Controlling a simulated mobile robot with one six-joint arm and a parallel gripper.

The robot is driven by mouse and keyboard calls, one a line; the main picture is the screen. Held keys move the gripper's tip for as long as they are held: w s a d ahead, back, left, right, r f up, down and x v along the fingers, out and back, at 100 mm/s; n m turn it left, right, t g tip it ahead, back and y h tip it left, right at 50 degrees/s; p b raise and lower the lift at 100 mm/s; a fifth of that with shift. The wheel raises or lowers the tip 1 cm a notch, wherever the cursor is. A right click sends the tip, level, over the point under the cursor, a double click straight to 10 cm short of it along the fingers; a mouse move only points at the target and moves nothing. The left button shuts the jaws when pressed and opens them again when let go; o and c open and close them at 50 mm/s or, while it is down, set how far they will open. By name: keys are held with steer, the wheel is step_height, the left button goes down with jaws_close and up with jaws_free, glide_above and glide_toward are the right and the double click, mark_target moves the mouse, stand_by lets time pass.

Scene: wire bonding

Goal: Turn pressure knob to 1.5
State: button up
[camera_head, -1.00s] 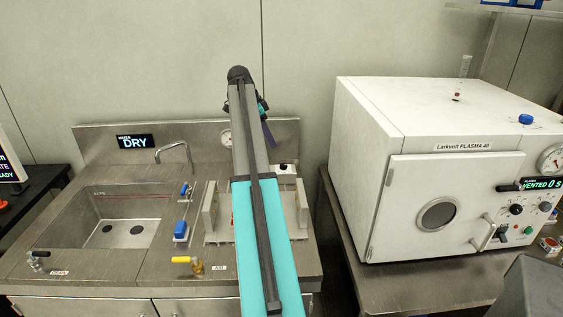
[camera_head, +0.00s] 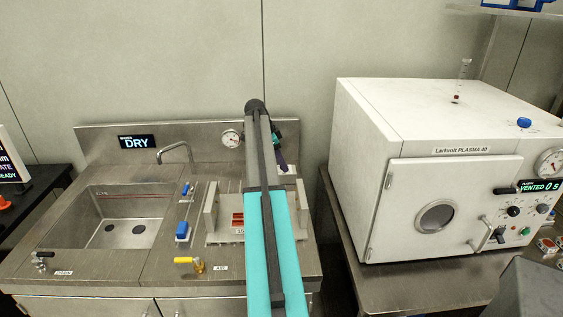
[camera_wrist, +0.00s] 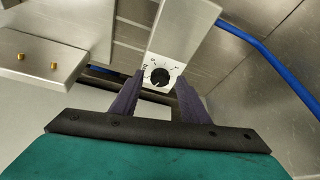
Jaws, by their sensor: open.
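The black pressure knob (camera_wrist: 160,77) sits on a white dial plate with small markings on the end of a metal block in the wrist view. Its numbers and pointer setting are too small to read surely. My gripper (camera_wrist: 161,84) is open, its two purple fingers on either side of the knob in the picture. I cannot tell whether they touch it. In the head view my gripper (camera_head: 281,158) is mostly hidden behind my arm, at the back right of the steel bench. A round pressure gauge (camera_head: 232,139) stands just left of it; its reading is not legible.
A blue hose (camera_wrist: 256,47) runs along the right in the wrist view. On the bench are a sink (camera_head: 125,232), a faucet (camera_head: 176,150) and a yellow valve (camera_head: 184,261). A white plasma machine (camera_head: 365,160) stands at right.

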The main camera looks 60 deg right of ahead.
steer(key=shift+f, duration=0.1)
steer(key=shift+c, duration=0.3)
jaws_close()
steer(key=c, duration=1)
jaws_free()
